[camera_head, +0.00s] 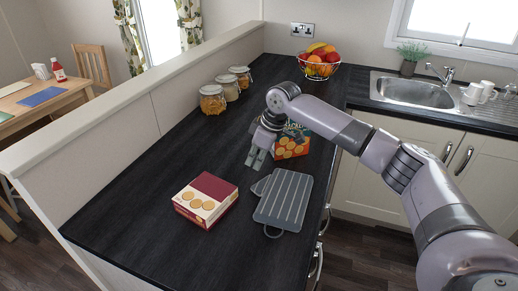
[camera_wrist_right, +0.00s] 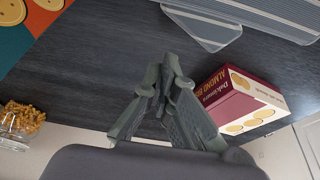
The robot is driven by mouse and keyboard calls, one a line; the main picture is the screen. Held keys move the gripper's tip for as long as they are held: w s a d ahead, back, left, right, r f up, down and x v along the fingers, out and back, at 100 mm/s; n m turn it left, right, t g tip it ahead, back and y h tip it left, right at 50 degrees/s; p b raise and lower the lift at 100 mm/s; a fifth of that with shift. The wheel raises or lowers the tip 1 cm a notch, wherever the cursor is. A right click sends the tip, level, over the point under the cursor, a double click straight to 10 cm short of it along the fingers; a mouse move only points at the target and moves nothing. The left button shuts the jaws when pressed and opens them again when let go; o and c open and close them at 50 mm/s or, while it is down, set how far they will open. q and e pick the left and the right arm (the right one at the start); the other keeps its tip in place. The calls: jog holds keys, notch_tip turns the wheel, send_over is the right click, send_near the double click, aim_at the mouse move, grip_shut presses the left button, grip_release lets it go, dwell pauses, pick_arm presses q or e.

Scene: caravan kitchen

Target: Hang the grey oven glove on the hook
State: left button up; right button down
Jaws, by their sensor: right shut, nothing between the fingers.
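The grey oven glove (camera_head: 284,198), with lighter stripes, lies flat on the dark worktop, its loop at the near end. Part of the glove (camera_wrist_right: 250,18) also shows along the top of the right wrist view. My right gripper (camera_head: 255,158) is above the worktop, up and left of the glove and apart from it. In the right wrist view its fingers (camera_wrist_right: 164,78) are closed together with nothing between them. My left gripper is in neither view. I cannot make out a hook in either view.
A red and cream biscuit box (camera_head: 205,200) stands left of the glove. An orange and teal box (camera_head: 292,145) stands behind it, partly hidden by my right arm. Glass jars (camera_head: 212,99) line the low wall. A fruit basket (camera_head: 319,65) and sink (camera_head: 408,90) are farther back. The near-left worktop is clear.

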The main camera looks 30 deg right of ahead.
aim_at(247, 176)
jog(key=x, duration=0.4)
jog(key=shift+r, duration=0.1)
jog(key=s+d, duration=0.1)
jog(key=s+d+p, duration=0.1)
jog(key=shift+s+d+r+p, duration=0.25)
jog(key=shift+s+p, duration=0.05)
jog(key=shift+s, duration=0.05)
jog(key=shift+s+d, duration=0.1)
jog(key=shift+s, duration=0.1)
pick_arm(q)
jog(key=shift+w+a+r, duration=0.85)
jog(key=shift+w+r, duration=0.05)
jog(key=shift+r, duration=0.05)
pick_arm(e)
jog(key=shift+f, duration=0.1)
